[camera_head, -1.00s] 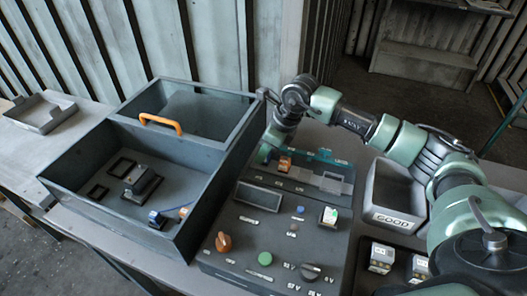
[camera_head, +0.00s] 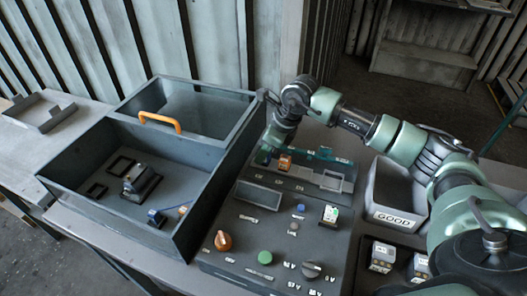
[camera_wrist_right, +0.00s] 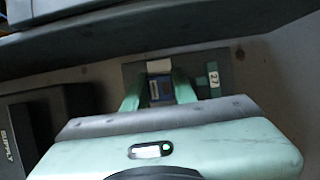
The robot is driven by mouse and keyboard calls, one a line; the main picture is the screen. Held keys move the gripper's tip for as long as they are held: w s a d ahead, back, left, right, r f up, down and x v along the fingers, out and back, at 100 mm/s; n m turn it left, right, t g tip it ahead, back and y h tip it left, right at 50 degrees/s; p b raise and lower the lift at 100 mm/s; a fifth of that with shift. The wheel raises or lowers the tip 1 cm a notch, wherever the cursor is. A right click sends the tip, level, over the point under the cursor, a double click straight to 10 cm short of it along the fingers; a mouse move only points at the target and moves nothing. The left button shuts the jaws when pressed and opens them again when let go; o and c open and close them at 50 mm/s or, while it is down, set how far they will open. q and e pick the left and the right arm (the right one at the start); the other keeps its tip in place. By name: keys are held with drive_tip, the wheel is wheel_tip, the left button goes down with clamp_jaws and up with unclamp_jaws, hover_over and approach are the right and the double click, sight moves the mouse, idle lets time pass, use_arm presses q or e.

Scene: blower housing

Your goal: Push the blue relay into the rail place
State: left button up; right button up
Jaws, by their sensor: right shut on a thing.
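The blue relay (camera_wrist_right: 160,89) shows between the two green fingers of my right gripper (camera_wrist_right: 157,98) in the right wrist view. The fingers are shut on it, and a pale face shows at its far end. A dark grey rail plate (camera_wrist_right: 133,78) surrounds that spot; I cannot tell how deep the relay sits. In the head view my right gripper (camera_head: 264,156) points down at the left end of the rail (camera_head: 334,181), beside an orange part (camera_head: 285,162). The relay is hidden there. My left gripper is not in view.
A grey open box (camera_head: 200,220) with an orange handle (camera_head: 160,122) stands left, holding several small parts. The control panel (camera_head: 240,222) carries knobs and buttons. A bin marked GOOD (camera_head: 398,219) stands right.

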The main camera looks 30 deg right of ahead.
drive_tip(key=shift+f, duration=0.25)
drive_tip(key=o, duration=1.1)
drive_tip(key=b+v, duration=0.2)
drive_tip(key=v, duration=0.5)
drive_tip(key=shift+s+r, duration=0.15)
drive_tip(key=shift+r, duration=0.2)
